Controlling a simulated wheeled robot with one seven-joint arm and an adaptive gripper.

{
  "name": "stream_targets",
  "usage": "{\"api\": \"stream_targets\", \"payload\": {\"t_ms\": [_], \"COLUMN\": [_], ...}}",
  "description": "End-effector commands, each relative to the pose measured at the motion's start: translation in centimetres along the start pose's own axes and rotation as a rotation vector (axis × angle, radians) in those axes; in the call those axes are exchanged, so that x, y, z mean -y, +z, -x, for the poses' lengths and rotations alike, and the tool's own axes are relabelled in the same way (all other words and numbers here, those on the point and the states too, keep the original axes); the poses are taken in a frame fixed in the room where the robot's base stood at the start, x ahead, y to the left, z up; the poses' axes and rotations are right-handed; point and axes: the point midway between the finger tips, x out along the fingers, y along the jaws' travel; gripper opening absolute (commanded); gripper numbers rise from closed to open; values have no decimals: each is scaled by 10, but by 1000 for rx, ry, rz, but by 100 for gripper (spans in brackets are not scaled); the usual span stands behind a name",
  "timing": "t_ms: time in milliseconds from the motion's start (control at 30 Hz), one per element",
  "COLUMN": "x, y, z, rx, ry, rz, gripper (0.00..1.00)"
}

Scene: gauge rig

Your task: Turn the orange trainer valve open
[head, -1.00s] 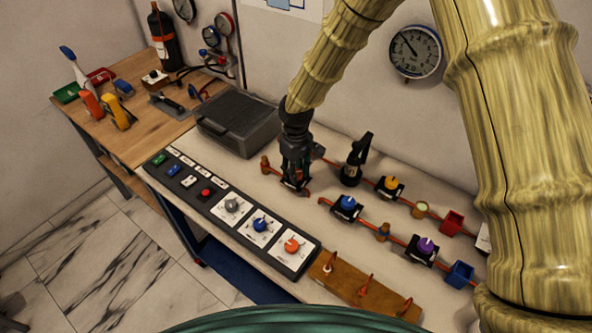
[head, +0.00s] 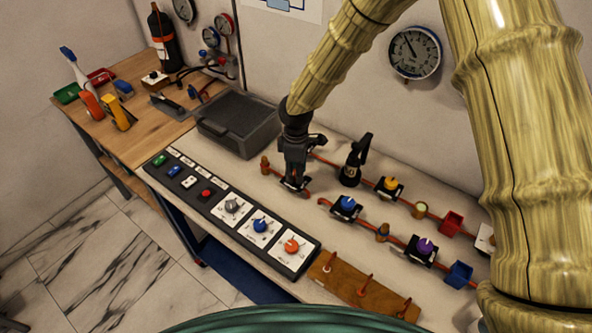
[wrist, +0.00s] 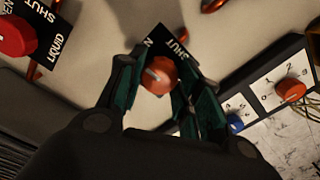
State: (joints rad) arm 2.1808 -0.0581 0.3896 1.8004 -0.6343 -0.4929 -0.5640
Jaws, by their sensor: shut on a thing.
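The orange trainer valve knob (wrist: 159,76) shows in the wrist view on a black plate (wrist: 178,43) lettered SHUT, with part of a second word at its left corner. A pale pointer line runs across the knob; which word it points to is unclear. My gripper (wrist: 157,88) has its green-padded fingers on either side of the knob and is shut on it. In the head view my gripper (head: 295,182) points down over the valve on its copper pipe, and its fingers hide the knob.
A black control panel (head: 216,189) with grey, blue and orange dials lies in front. A black upright fitting (head: 354,160) and the blue (head: 346,204) and yellow (head: 390,184) knobs stand to the right. A dark case (head: 238,122) is behind left. A red knob (wrist: 14,36) shows in the wrist view.

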Motion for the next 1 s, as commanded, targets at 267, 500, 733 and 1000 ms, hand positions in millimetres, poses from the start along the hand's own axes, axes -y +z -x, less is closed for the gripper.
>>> {"api": "stream_targets", "payload": {"t_ms": [267,500,733,1000], "x": [0,0,0,0], "y": [0,0,0,0], "z": [0,0,0,4], "rx": [0,0,0,0], "ry": [0,0,0,0], "rz": [15,14,13,13], "gripper": [10,38,57,57]}}
